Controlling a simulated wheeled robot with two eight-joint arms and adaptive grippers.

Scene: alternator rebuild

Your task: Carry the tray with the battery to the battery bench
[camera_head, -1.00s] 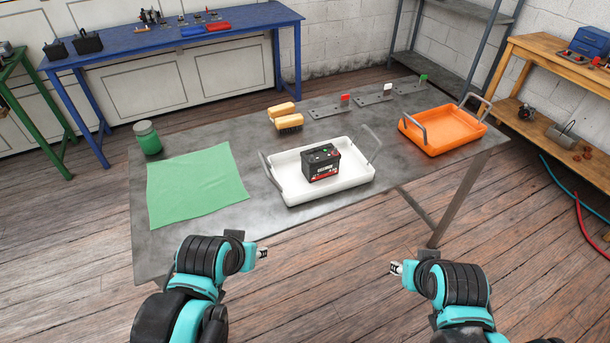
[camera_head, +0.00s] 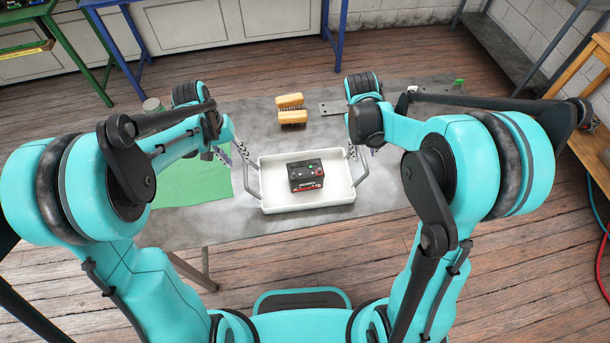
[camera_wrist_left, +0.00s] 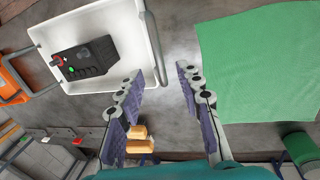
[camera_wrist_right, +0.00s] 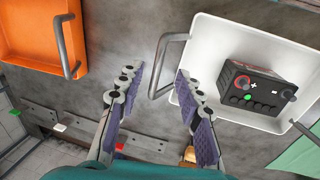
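The white tray (camera_head: 345,193) stands on the grey metal table with the black battery (camera_head: 306,176) upright inside it. The tray has a grey handle at each short end. My left gripper (camera_head: 230,152) is open at the left handle (camera_wrist_left: 152,30); in the left wrist view the handle's bar reaches between its fingertips (camera_wrist_left: 161,75). My right gripper (camera_head: 360,152) is open at the right handle (camera_wrist_right: 163,52); in the right wrist view that handle lies between its fingertips (camera_wrist_right: 160,75). Neither gripper has closed on a handle.
A green cloth (camera_head: 195,192) lies left of the tray. Two brushes (camera_head: 292,110) lie behind it. An orange tray (camera_wrist_right: 30,40) lies right, hidden in the head view by my right arm. A blue bench (camera_head: 135,35) stands behind, cut off at the top; a wooden bench (camera_head: 590,150) stands right.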

